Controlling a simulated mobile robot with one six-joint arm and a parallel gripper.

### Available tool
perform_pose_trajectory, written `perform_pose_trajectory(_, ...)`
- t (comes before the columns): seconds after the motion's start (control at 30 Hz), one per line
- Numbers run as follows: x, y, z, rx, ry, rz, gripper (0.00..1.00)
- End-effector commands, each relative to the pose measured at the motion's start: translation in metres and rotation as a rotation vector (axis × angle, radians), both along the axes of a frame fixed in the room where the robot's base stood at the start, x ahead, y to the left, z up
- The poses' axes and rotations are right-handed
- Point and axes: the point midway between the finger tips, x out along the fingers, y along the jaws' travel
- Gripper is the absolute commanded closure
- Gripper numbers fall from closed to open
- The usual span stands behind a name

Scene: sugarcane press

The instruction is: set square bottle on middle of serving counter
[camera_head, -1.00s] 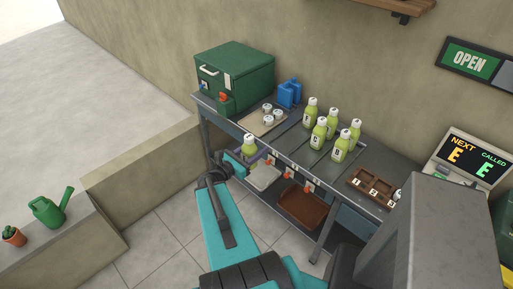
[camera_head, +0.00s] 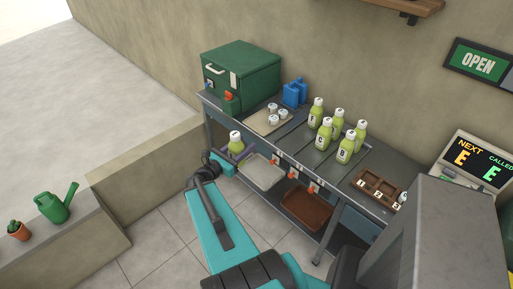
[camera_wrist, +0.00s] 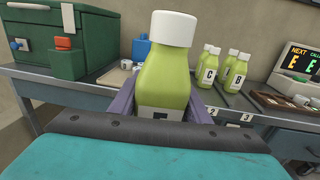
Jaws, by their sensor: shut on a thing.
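My gripper (camera_head: 243,154) has purple fingers and is shut on a green bottle (camera_head: 236,145) with a white cap. The bottle is upright in front of the counter's left part, apart from other bottles. In the wrist view the same bottle (camera_wrist: 166,75) fills the middle, with a finger on each side; its label is mostly hidden by my wrist. It has flat-looking sides and sloping shoulders. The grey serving counter (camera_head: 316,160) runs along the wall, with numbered tags and red markers on its front edge. Several similar lettered bottles (camera_head: 325,133) stand right of its middle.
A green box (camera_head: 245,75) fills the counter's left end. Beside it are a tray of white cups (camera_head: 262,126) and a blue container (camera_head: 295,93). A brown compartment tray (camera_head: 376,188) and a display (camera_head: 478,163) are at the right. A brown bin (camera_head: 305,207) sits below.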

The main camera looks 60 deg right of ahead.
Motion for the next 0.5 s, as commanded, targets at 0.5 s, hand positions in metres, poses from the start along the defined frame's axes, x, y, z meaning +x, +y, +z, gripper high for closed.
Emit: perform_pose_trajectory(0.5,0.126,0.088,0.019,-0.007,0.000,0.215,0.89)
